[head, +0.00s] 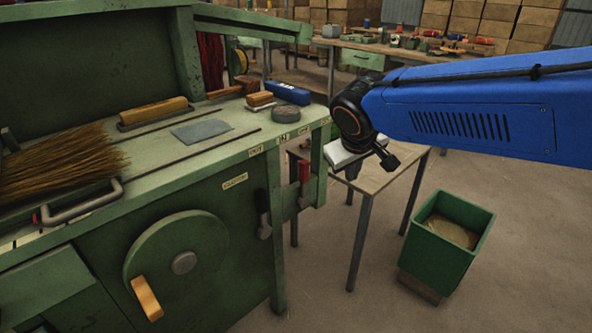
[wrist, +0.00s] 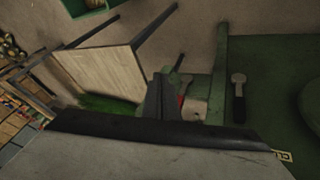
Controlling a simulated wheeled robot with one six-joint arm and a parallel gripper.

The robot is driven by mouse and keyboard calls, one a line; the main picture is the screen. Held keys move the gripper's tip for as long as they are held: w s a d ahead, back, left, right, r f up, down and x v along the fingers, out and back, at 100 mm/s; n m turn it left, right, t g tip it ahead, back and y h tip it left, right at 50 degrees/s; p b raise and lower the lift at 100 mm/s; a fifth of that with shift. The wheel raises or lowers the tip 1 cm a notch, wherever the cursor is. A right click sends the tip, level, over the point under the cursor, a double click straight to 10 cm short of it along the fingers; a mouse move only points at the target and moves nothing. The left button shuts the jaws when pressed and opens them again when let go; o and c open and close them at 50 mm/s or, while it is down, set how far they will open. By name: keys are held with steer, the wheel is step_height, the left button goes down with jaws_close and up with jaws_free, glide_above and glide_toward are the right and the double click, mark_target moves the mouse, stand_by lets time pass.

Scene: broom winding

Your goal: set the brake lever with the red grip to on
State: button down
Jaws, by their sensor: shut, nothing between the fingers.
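The brake lever with the red grip (head: 304,171) is on the right end of the green machine's front. In the head view its red grip is at the top, with a darker part below. In the wrist view a sliver of the red grip (wrist: 181,101) shows beside my fingers, which hide most of the lever. My gripper (head: 353,172) is shut and empty, to the right of the lever and apart from it in the head view. Its closed fingers also show in the wrist view (wrist: 164,85). Small labels (head: 283,138) run along the machine's edge, too small to read surely.
A second lever with a black grip (head: 264,213) hangs left of the red one, near a handwheel (head: 176,262). A small wooden table (head: 385,172) stands behind my gripper. A green bin (head: 447,240) is on the floor at right. Floor between machine and bin is open.

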mark_target(306, 162)
steer(key=w+a+n+t, duration=0.1)
steer(key=w+a, duration=0.3)
steer(key=a, duration=0.3)
steer(key=w+a+n, duration=0.1)
steer(key=w+a, duration=0.3)
steer(key=a, duration=0.3)
steer(key=x, duration=0.9)
steer(key=shift+w+f, duration=0.2)
steer(key=shift+w, duration=0.05)
steer(key=shift+w+d+r+g+y, duration=0.1)
steer(key=shift+w+d+g+y, duration=0.05)
steer(key=shift+w+d+y, duration=0.25)
steer(key=shift+w+d+r+g+y, duration=0.15)
steer(key=shift+w+d+y, duration=0.15)
steer(key=shift+w+d, duration=0.15)
steer(key=shift+w+d+g+y, duration=0.4)
steer(key=shift+w+d, duration=0.15)
steer(key=shift+d, duration=0.2)
steer(key=shift+w+d+f, duration=0.25)
steer(key=shift+w+d, duration=0.6)
steer(key=shift+d, duration=0.15)
steer(key=shift+w+d+f, duration=0.2)
steer(key=shift+w+d, duration=0.65)
steer(key=shift+d, duration=0.15)
steer(key=shift+w+d, duration=0.15)
